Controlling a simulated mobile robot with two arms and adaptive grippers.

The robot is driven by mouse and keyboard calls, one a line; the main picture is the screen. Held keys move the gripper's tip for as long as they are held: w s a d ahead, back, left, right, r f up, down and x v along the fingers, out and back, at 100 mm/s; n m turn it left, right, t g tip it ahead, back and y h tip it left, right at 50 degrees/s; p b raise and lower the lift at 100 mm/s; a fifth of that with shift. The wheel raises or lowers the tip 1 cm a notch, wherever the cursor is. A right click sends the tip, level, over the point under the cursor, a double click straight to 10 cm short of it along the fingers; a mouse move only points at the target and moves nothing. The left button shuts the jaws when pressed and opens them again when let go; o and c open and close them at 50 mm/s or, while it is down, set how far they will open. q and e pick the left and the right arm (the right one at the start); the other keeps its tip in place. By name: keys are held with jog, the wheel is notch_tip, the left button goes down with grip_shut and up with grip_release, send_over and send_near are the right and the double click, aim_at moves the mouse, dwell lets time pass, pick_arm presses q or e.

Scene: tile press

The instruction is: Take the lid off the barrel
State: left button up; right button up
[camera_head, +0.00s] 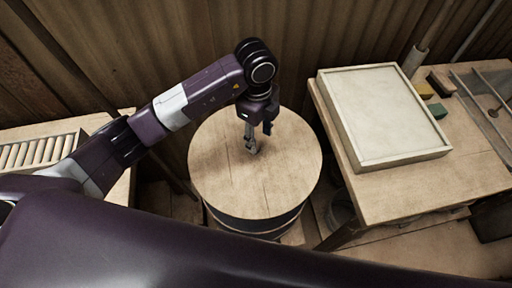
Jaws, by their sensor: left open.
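The barrel (262,226) stands upright in the middle of the view, with dark bands around its side. Its round wooden lid (220,175) lies flat on top and covers the opening. My left gripper (252,150) points down over the lid's middle, just behind its centre. It is open, with its fingertips at or very near the lid's surface; whether they touch cannot be told. Any handle on the lid is hidden or too small to make out. My right gripper is not in view.
A wooden table (420,190) on the right holds a pale framed tray (380,115) and small coloured blocks (438,110). A slatted bench (40,150) stands at the left. A corrugated wall (330,35) rises close behind the barrel. A dark purple part of mine crosses the bottom.

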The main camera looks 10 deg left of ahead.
pick_arm(q)
jog(key=shift+w+a+f, duration=0.15)
jog(key=shift+a, duration=0.35)
jog(key=shift+a+f, duration=0.1)
jog(key=shift+f, duration=0.25)
jog(key=f, duration=0.4)
jog(key=f+p, duration=0.1)
jog(key=f, duration=0.1)
jog(key=shift+w+a+f, duration=0.15)
jog(key=shift+w+f, duration=0.15)
jog(key=shift+w, duration=0.05)
grip_shut()
